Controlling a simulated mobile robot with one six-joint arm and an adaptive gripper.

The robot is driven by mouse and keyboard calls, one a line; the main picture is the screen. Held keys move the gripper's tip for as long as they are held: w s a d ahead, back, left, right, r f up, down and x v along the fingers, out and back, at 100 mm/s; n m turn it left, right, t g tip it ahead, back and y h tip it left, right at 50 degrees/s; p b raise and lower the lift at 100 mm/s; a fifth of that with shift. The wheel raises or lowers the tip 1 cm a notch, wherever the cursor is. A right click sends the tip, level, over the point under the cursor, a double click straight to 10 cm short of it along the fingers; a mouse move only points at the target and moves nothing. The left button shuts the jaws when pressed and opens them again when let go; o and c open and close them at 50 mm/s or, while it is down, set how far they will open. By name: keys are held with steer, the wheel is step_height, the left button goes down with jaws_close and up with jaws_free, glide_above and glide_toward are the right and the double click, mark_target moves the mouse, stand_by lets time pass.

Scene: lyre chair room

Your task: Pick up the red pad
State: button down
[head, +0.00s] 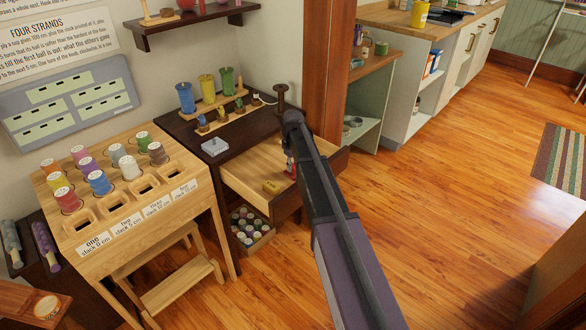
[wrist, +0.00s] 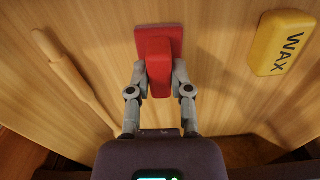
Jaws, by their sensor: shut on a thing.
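The red pad (wrist: 158,70) is in the middle of the wrist view, a red block with a wider flat red part at its far end. My gripper (wrist: 159,75) is shut on it, one grey finger on each side. The pad is over the pale wooden floor of the open drawer (head: 252,174); I cannot tell whether it touches the floor. In the head view only a small bit of red (head: 289,168) shows beside my arm, which hides most of the gripper and pad.
A yellow wax block (wrist: 282,43) lies to the right in the drawer, and a wooden tool (wrist: 75,75) lies to the left. A slanted wooden stand (head: 150,203) with several spools is to the left. Open floor lies right.

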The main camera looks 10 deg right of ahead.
steer(key=shift+r, duration=0.1)
step_height(320, 180, up, 10)
steer(key=p, duration=1)
stand_by(0.4)
steer(key=c, duration=1.1)
jaws_free()
jaws_close()
steer(key=s+a, duration=0.7)
steer(key=a, duration=0.2)
